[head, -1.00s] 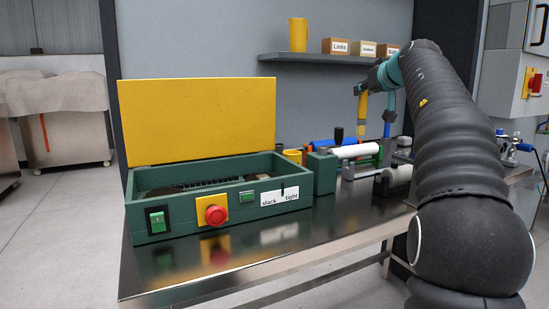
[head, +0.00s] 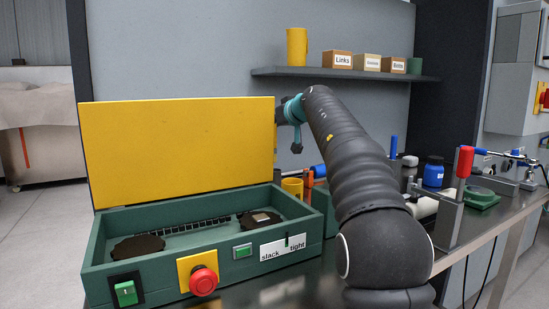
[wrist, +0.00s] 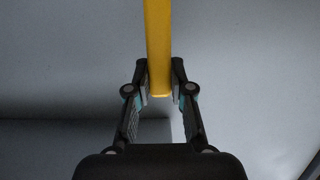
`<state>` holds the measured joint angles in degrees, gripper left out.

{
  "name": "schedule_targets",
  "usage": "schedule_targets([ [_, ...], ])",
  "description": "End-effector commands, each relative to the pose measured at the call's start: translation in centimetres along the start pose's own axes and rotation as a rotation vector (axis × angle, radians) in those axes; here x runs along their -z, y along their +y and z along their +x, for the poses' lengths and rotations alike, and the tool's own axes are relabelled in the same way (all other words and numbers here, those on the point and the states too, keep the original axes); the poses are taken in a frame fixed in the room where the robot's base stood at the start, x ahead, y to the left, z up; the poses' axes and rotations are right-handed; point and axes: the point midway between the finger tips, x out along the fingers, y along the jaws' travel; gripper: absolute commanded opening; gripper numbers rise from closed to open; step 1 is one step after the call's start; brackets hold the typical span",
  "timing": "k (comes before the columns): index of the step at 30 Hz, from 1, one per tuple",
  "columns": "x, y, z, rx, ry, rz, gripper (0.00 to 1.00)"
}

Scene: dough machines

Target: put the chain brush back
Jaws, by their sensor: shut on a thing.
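My gripper (wrist: 160,90) is shut on a yellow bar (wrist: 158,45) in the wrist view. In the head view my gripper (head: 284,122) is beside the right edge of the raised yellow lid (head: 180,150), partly hidden. The green machine box (head: 150,281) stands open below it, with two dark sprockets and a chain (head: 197,227) inside.
The box front has a red stop button (head: 203,281), green switches and a slack/tight label. A shelf (head: 345,74) with small boxes and a yellow cup is on the wall. A yellow holder (head: 292,187) and other bench tools stand to the right.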

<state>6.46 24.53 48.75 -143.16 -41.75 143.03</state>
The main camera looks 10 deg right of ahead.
Motion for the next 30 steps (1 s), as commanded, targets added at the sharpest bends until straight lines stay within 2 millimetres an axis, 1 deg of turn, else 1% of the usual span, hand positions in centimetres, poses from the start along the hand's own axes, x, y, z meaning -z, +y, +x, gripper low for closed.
schedule_targets([
  [1, -0.8, 0.1, 0.2, -0.001, -0.002, 0.003, 0.00],
  [3, -1.8, 0.1, 0.5, -0.001, -0.002, 0.003, 0.00],
  [14, -4.9, 0.3, 1.4, -0.003, -0.006, 0.004, 0.00],
  [21, -7.6, 0.4, 2.3, -0.002, -0.009, 0.004, 0.00],
  [24, -8.0, 0.4, 2.5, 0.000, -0.013, 0.003, 0.00],
  [28, -8.2, 0.3, 2.6, 0.001, -0.016, 0.002, 0.00],
  [29, -8.2, 0.3, 2.6, 0.001, -0.016, 0.002, 0.27],
  [30, -8.2, 0.3, 2.6, 0.001, -0.015, 0.002, 0.37],
])
